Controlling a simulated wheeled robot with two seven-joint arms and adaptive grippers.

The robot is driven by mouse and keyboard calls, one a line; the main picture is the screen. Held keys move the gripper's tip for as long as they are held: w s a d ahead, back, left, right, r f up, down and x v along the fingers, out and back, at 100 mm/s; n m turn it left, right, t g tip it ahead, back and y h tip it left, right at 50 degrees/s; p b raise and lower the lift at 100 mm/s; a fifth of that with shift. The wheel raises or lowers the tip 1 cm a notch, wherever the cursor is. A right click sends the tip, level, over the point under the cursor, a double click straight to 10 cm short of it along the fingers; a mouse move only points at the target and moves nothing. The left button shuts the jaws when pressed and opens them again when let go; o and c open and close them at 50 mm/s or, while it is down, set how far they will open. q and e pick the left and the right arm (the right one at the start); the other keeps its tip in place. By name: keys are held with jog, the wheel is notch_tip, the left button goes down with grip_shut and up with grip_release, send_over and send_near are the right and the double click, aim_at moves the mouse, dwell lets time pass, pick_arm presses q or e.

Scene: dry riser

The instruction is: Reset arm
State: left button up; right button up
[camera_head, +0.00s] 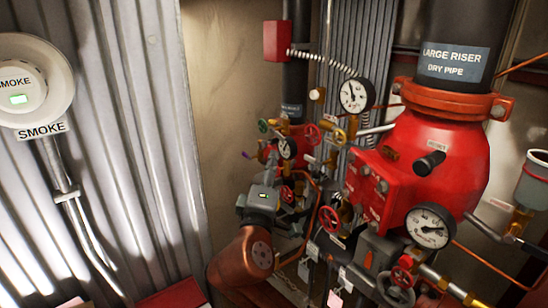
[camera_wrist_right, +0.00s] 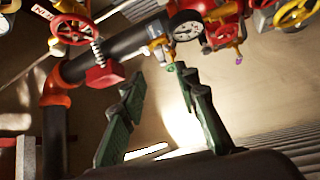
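My right gripper (camera_wrist_right: 158,75) shows in the wrist view as two dark green fingers, spread apart with nothing held between them. A dark pipe and valve fittings lie beyond the fingertips; I cannot tell the exact gap. In the head view, my copper-coloured right arm comes up from the bottom centre, ending in a dark grey wrist in front of the smaller riser's valves. The fingers are hard to make out there. My left gripper is not in view.
The large red dry-pipe riser (camera_head: 430,165) stands at right, with pressure gauges (camera_head: 356,95) and a red handwheel (camera_head: 331,219) close to my arm. A smoke detector (camera_head: 22,82) is on the corrugated wall at left.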

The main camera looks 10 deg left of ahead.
jog(key=shift+s, duration=0.35)
